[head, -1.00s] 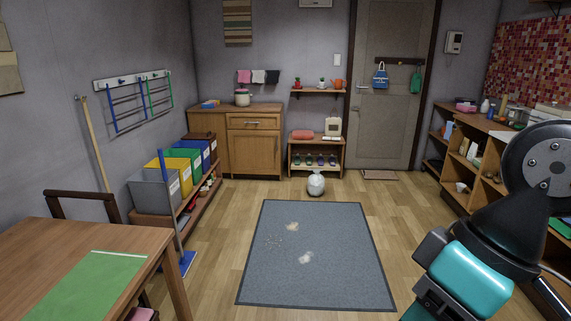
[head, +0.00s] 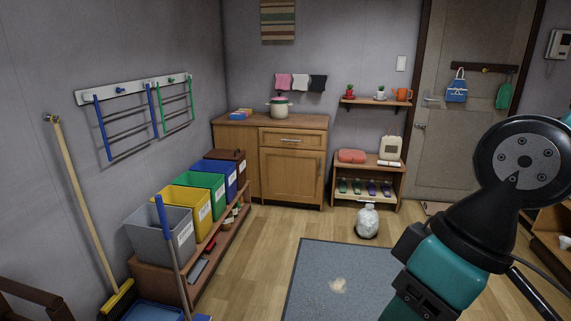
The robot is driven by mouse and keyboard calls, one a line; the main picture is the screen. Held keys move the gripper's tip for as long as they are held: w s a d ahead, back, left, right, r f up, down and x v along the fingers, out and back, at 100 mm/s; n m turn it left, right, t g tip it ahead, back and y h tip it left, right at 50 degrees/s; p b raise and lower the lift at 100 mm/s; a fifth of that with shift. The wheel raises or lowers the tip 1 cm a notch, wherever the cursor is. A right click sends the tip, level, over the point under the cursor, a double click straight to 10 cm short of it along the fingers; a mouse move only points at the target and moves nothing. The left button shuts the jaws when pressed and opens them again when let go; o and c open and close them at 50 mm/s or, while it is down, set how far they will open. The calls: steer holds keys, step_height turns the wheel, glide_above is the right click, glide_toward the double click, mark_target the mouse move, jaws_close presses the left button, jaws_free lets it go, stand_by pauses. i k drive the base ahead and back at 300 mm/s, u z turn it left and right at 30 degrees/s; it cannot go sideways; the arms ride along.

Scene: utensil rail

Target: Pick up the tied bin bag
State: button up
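The tied bin bag (head: 368,222) is whitish and knotted at the top. It stands upright on the wooden floor, just in front of the low shoe shelf and beyond the far edge of the grey mat. Part of my arm fills the right side of the head view, to the right of the bag and nearer to me. My gripper's fingers are not visible.
The grey mat (head: 325,268) lies on the floor, with a pale spill on it. Bins (head: 163,235) line a low shelf at left, with a broom (head: 85,210) nearer. The shoe shelf (head: 395,180) and wooden cabinet (head: 290,172) stand behind. Open floor lies between bins and mat.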

mark_target(366, 221)
steer(key=z, duration=0.05)
steer(key=i, duration=2.15)
steer(key=z, duration=0.45)
steer(key=i, duration=2.05)
steer(key=z, duration=0.6)
steer(key=i, duration=0.7)
steer(key=z, duration=0.05)
